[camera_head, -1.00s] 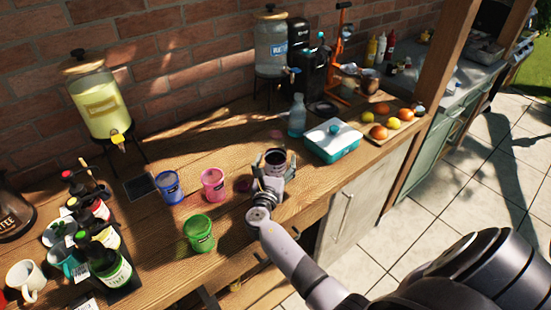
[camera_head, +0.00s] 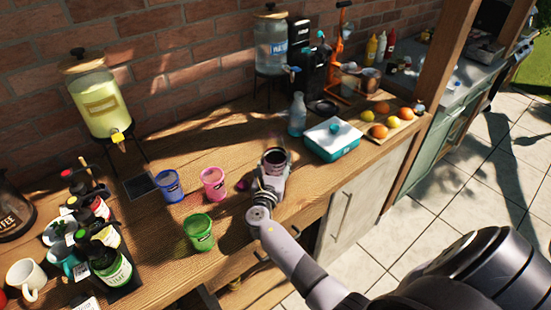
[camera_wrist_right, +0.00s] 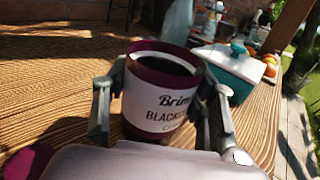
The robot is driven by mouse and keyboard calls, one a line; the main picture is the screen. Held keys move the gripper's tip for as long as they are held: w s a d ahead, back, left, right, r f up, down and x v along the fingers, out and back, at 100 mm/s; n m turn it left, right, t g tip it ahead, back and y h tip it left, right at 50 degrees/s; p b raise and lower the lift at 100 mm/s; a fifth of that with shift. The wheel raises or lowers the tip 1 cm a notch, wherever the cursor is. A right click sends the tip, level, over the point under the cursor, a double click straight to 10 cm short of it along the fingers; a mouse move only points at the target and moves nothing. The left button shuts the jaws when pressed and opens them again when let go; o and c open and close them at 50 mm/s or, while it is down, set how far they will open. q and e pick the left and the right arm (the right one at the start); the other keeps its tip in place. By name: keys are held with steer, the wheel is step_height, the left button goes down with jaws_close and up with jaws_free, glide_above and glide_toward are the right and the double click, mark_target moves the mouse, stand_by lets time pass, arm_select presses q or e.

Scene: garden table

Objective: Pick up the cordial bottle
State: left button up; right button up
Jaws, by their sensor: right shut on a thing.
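Several dark bottles with labels, one green-labelled (camera_head: 112,268), stand at the far left. My left gripper is not in view.
Blue (camera_head: 170,187), pink (camera_head: 213,184) and green (camera_head: 199,232) cups stand left of the right gripper. A clear bottle (camera_head: 297,117) and a teal-and-white box (camera_head: 332,140) are behind it to the right. Drink dispensers stand along the wall.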

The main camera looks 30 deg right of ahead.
steer(key=shift+r, duration=0.1)
steer(key=shift+c, duration=1.1)
steer(key=shift+r, duration=0.15)
